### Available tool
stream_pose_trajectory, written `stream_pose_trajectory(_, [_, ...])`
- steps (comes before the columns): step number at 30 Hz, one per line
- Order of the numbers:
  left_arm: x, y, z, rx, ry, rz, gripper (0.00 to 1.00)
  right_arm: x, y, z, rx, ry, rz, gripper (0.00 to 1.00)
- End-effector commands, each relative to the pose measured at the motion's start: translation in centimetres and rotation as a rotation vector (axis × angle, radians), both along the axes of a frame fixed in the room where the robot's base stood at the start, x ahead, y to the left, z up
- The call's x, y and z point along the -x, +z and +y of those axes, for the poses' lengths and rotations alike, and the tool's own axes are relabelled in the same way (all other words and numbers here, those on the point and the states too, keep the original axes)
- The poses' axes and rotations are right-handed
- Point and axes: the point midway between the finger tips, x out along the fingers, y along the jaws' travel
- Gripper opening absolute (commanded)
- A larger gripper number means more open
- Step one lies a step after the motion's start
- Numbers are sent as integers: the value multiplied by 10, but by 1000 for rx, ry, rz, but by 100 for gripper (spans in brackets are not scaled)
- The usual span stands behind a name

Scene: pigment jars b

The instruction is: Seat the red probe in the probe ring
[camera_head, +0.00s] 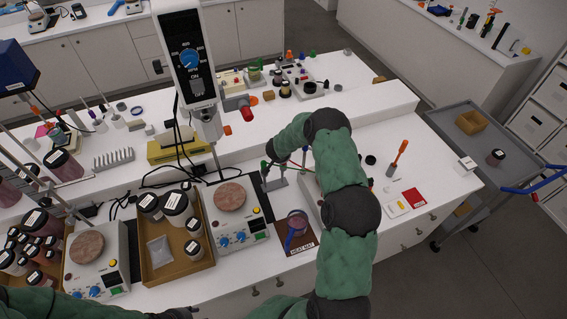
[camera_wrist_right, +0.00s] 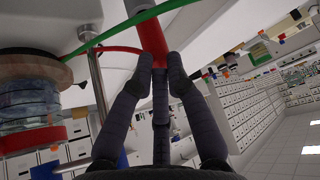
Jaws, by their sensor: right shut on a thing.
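The red probe (camera_wrist_right: 152,38) is a red rod in the upper middle of the right wrist view. My right gripper (camera_wrist_right: 160,66) is shut on it, with a dark fingertip on each side. A red cable and a green cable (camera_wrist_right: 135,28) cross close to the probe. In the head view my right arm reaches over the bench, and its gripper is not clearly visible. A small grey stand (camera_head: 275,182) is just left of that arm, beside a hotplate. I cannot make out the probe ring with certainty.
Hotplates (camera_head: 229,197) and (camera_head: 87,247) flank a cardboard tray (camera_head: 172,268) with jars. A raised white shelf with small items runs behind. A grey cart (camera_head: 470,150) is at the right.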

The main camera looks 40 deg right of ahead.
Motion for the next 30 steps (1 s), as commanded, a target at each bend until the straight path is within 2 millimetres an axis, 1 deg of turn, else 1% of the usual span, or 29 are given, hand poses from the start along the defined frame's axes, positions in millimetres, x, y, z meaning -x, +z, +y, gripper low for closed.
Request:
stream_pose_trajectory(13, [0, 8, 0, 0, 0, 1, 40, 0, 24, 0, 0, 0, 0, 0])
stream_pose_trajectory(30, [0, 7, 0, 0, 0, 1, 40, 0, 52, 1, -1, 1, -1, 0])
